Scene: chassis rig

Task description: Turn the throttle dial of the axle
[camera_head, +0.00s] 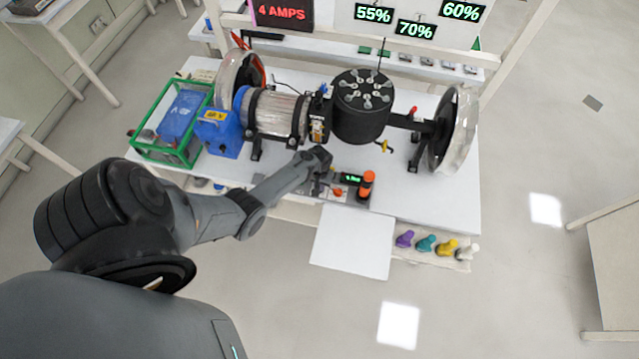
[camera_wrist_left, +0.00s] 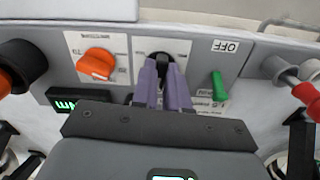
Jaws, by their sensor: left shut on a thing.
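The axle (camera_head: 275,115) lies across the white bench (camera_head: 440,190), with a wheel at each end and a black drum in the middle. A grey control panel (camera_wrist_left: 130,40) stands at the bench's front edge. My left gripper (camera_wrist_left: 163,72) is shut on a small black dial (camera_wrist_left: 161,56) in the panel's middle; its label is too small to read. In the head view the left gripper (camera_head: 320,178) is at the panel and its fingers are mostly hidden. An orange knob (camera_wrist_left: 96,63) is left of the fingers in the wrist view. My right gripper is not in view.
A green lever (camera_wrist_left: 218,86) sits beside the fingers, below an OFF label (camera_wrist_left: 225,46). A red-tipped handle (camera_wrist_left: 307,95) is farther right. An orange-topped post (camera_head: 367,185) stands beside the panel. Colored pegs (camera_head: 425,243) line the front right. Screens read 4 AMPS (camera_head: 282,14), 55%, 70% and 60%.

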